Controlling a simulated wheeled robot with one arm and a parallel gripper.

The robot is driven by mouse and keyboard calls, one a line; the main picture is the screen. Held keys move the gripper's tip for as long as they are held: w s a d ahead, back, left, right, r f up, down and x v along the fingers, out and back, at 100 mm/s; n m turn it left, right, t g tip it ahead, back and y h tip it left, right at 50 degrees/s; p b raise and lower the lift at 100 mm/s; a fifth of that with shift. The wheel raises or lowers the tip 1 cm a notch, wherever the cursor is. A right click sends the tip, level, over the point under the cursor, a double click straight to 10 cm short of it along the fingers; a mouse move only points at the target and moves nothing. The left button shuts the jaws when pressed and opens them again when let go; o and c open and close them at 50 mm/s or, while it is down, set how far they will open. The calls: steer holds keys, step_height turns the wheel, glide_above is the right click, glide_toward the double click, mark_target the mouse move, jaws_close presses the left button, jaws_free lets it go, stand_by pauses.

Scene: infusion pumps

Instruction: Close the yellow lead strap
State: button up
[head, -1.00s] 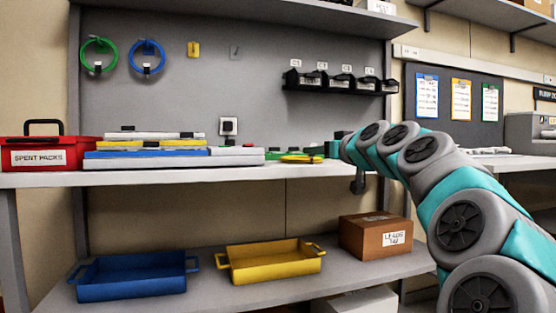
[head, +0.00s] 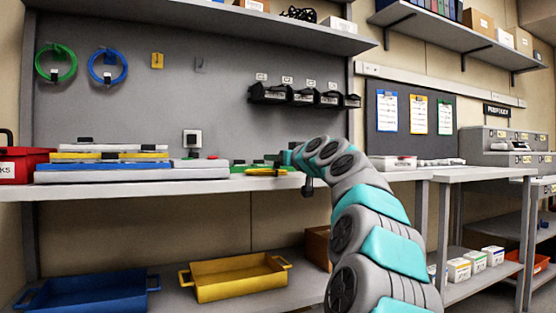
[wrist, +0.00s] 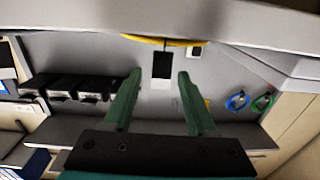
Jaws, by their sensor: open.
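The yellow lead (head: 268,171) lies coiled on the bench top near its front edge, just left of my arm's end in the head view. In the wrist view part of the yellow lead (wrist: 180,42) curves along the top. A strap (wrist: 161,66), black with a pale end, stands out from it between my fingers. My gripper (wrist: 159,76) is open, its two green fingers on either side of the strap with gaps, not visibly touching it. In the head view my gripper is small beside the lead. Whether the strap is fastened around the lead is not clear.
Stacked pumps (head: 110,158) and a red case (head: 22,164) stand left on the bench. Green (head: 55,63) and blue (head: 108,67) coils hang on the back panel, near black bins (head: 300,97). A yellow tray (head: 235,290) and a blue tray (head: 85,297) sit on the lower shelf.

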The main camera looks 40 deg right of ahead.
steer(key=shift+w, duration=0.2)
steer(key=shift+c, duration=0.2)
steer(key=shift+f, duration=0.1)
jaws_close()
stand_by(0.3)
